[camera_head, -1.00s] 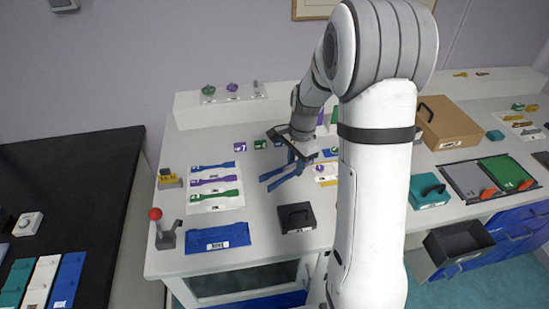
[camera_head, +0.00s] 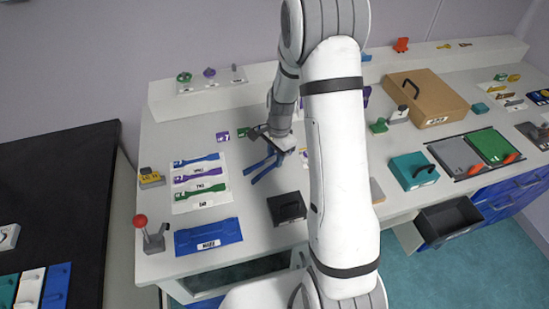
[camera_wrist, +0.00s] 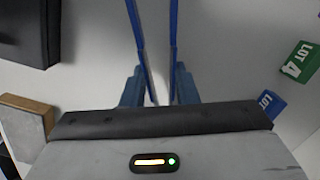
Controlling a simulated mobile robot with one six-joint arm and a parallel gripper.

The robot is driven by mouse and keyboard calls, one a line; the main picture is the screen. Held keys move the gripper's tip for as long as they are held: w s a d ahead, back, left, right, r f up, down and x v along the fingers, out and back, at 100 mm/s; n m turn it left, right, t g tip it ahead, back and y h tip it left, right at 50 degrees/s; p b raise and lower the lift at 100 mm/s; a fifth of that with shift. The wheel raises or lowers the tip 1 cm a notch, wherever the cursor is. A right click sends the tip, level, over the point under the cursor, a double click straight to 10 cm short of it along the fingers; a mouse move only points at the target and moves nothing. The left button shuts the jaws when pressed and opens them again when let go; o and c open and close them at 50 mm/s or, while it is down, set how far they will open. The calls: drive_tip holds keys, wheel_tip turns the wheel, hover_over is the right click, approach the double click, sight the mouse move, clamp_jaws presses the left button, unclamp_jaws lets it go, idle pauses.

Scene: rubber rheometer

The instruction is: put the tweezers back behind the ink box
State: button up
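My gripper (camera_head: 268,158) is above the middle-left of the white bench. It appears shut on the blue tweezers (camera_head: 258,171), whose two thin legs spread away from the fingers. In the wrist view the legs (camera_wrist: 134,32) stick out past the blue fingers of my gripper (camera_wrist: 158,88), clear of the bench surface. A small black box with a handle (camera_head: 286,208) stands just in front and to the right; it looks like the ink box, but its label is unreadable. A black box also shows at the upper left of the wrist view (camera_wrist: 22,32).
Coloured lot blocks, one green (camera_wrist: 300,62), stand behind my gripper. A white sheet with coloured strips (camera_head: 201,183) lies left, with a blue labelled case (camera_head: 208,237) in front. A red-knobbed lever (camera_head: 148,235) stands at the left edge. An open drawer (camera_head: 450,220) juts out at right.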

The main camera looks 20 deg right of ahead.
drive_tip(key=shift+f, duration=0.85)
drive_tip(key=shift+r, duration=0.1)
drive_tip(key=o, duration=0.6)
drive_tip(key=shift+c, duration=0.2)
wheel_tip(320, 180, up, 12)
drive_tip(key=d+b, duration=0.1)
drive_tip(key=s+a+r+n+t, duration=0.1)
drive_tip(key=s+r+n, duration=0.3)
drive_tip(key=s, duration=0.3)
drive_tip(key=s+a+r+n+t, duration=0.1)
drive_tip(key=s+r+n, duration=0.3)
drive_tip(key=s, duration=0.4)
drive_tip(key=s+a+r+n+t+h, duration=0.1)
drive_tip(key=s+r+n, duration=0.4)
drive_tip(key=s, duration=0.2)
drive_tip(key=shift+s+t, duration=0.15)
drive_tip(key=shift+t, duration=0.15)
